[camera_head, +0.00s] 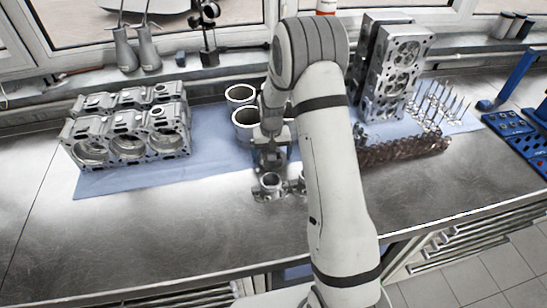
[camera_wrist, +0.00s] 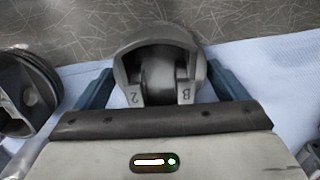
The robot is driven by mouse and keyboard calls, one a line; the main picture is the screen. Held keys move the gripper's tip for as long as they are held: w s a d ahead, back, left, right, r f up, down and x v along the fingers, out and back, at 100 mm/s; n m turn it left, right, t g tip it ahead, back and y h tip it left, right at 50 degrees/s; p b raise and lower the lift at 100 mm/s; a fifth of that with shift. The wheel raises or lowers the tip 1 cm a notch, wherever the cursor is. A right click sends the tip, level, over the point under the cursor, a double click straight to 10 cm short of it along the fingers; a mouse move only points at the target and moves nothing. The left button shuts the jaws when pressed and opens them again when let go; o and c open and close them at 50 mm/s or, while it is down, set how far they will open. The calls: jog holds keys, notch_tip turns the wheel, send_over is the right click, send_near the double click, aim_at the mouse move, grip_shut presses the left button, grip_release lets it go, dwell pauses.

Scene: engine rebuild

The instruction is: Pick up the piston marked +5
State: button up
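A grey metal piston (camera_wrist: 160,65) sits between the two blue fingers of my gripper (camera_wrist: 160,82) in the wrist view. Its open underside faces the camera, with marks like "2" and "B" inside; I see no "+5" on it. The fingers flank it closely on both sides, but I cannot tell whether they press on it. In the head view my gripper (camera_head: 268,158) points down over the bench, just behind small shiny metal parts (camera_head: 270,184) at the front edge of the blue cloth. Another round dark part (camera_wrist: 25,92) lies left of my gripper in the wrist view.
An engine block (camera_head: 128,130) stands on the blue cloth (camera_head: 150,180) at left. Two cylinder liners (camera_head: 243,120) stand behind my gripper. At right are cylinder heads (camera_head: 395,75), a crankshaft (camera_head: 405,150) and upright valves (camera_head: 437,105). The bench front is bare at left.

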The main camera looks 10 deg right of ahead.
jog(key=c, duration=0.7)
jog(key=shift+c, duration=0.9)
jog(key=shift+r, duration=0.15)
